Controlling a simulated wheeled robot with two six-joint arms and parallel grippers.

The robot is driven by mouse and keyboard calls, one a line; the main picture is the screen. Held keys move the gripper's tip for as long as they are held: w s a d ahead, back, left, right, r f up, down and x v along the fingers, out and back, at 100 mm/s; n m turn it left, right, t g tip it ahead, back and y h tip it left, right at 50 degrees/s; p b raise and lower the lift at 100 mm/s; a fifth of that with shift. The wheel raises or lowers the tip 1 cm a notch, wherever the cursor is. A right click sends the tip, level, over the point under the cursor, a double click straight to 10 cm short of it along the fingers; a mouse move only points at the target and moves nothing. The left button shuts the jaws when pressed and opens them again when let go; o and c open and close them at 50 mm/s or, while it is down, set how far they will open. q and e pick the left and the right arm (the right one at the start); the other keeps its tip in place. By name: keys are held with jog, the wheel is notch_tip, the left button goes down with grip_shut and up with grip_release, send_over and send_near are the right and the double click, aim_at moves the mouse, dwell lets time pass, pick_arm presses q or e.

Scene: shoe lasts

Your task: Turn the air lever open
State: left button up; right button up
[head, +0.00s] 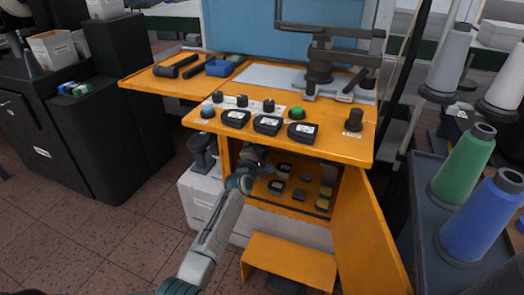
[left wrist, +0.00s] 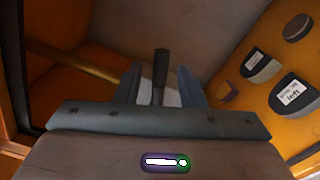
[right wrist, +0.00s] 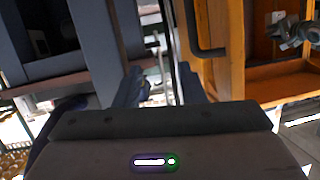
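In the left wrist view a dark upright lever (left wrist: 160,72), which looks like the air lever, stands inside the orange cabinet with a pale part behind its lower end. My left gripper (left wrist: 160,84) is open, with one finger on each side of the lever and visible gaps between. In the head view my left gripper (head: 252,170) reaches into the open cabinet below the panel, and I cannot make out the lever there. My right gripper (right wrist: 160,86) is open and empty in the right wrist view, outside the cabinet; the head view does not show it.
The orange cabinet door (head: 368,235) hangs open on the right. Black labelled blocks (head: 283,172) sit inside the cabinet. An orange step (head: 290,262) stands in front. Green (head: 462,165) and blue (head: 482,215) cones stand at the right.

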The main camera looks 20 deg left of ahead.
pick_arm(q)
grip_shut()
